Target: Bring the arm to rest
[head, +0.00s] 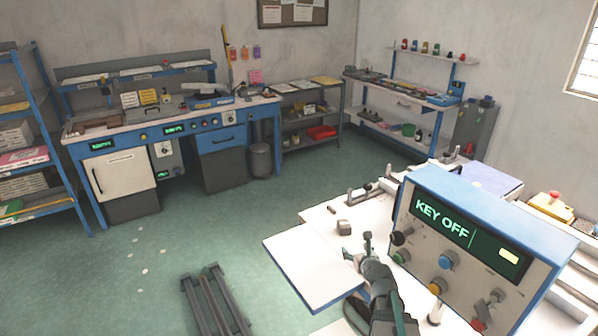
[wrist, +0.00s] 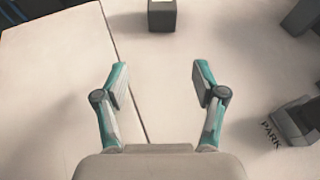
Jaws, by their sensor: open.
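My gripper (head: 358,247) is open and empty, above the white work table (head: 308,268) in front of the control box. In the wrist view its two teal and grey fingers (wrist: 160,76) stand apart with only bare white table between and below them. A dark grey block (wrist: 162,14) stands ahead of the fingertips, apart from them; it also shows in the head view (head: 343,227). A grey fixture (wrist: 297,122) sits to the right beside a "PARK" marking (wrist: 270,134) on the table. My arm comes in from the lower edge of the head view.
A blue and white control box (head: 490,230) reading "KEY OFF" stands close to the right of my gripper, with knobs and a red-tipped lever. Several small fixtures (head: 372,188) lie behind. A dark frame (head: 215,300) is on the floor at left. The table's left part is clear.

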